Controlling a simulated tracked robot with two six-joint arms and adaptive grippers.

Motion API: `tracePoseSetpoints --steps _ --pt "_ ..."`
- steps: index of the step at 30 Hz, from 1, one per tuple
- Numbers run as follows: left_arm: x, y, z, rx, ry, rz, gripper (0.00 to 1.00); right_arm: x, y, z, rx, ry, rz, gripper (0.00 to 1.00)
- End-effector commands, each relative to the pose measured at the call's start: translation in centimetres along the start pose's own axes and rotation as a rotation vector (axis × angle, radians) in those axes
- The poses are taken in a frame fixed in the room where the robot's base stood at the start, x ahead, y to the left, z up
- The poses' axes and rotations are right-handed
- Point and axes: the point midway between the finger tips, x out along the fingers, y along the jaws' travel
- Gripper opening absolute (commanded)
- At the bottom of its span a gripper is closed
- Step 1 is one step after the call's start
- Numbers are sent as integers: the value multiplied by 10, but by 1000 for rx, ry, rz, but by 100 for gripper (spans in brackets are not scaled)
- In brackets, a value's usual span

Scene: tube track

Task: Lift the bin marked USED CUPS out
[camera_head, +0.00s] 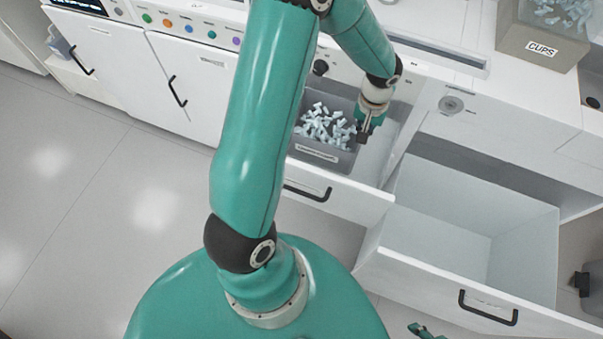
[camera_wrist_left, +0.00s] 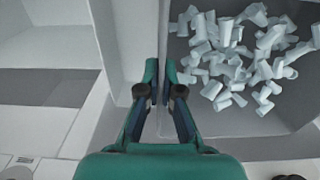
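A grey bin (camera_head: 321,153) full of pale cups (camera_head: 325,127) sits in the open left drawer. It has a white label on its front, too small to read. The bin (camera_wrist_left: 235,122) and its cups (camera_wrist_left: 240,60) also show in the left wrist view. My left gripper (camera_head: 363,134) points down at the bin's right-hand wall. In the left wrist view its fingers (camera_wrist_left: 160,78) are close together, one on each side of the wall's rim, and look shut on it. Teal finger parts of my right gripper (camera_head: 426,332) show at the bottom edge, mostly cut off.
The left drawer (camera_head: 345,199) has bare floor right of the bin. An empty open drawer (camera_head: 450,205) lies to its right. A container marked CUPS (camera_head: 542,48) stands on the counter at upper right. White cabinets (camera_head: 180,85) are at the left.

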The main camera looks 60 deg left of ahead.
Motion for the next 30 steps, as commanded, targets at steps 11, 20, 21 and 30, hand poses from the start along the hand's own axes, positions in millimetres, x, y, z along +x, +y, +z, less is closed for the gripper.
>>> tracePoseSetpoints --steps 11,20,21,30 --pt "-25 0 0 0 1 0 0 -14 -5 0 0 0 0 37" --pt "-44 0 0 0 1 0 0 -24 -9 0 0 0 0 37" --pt "-46 0 0 1 1 0 0 -26 -9 0 0 0 0 37" --pt "-53 0 0 1 1 0 0 -29 -10 0 0 0 0 37"
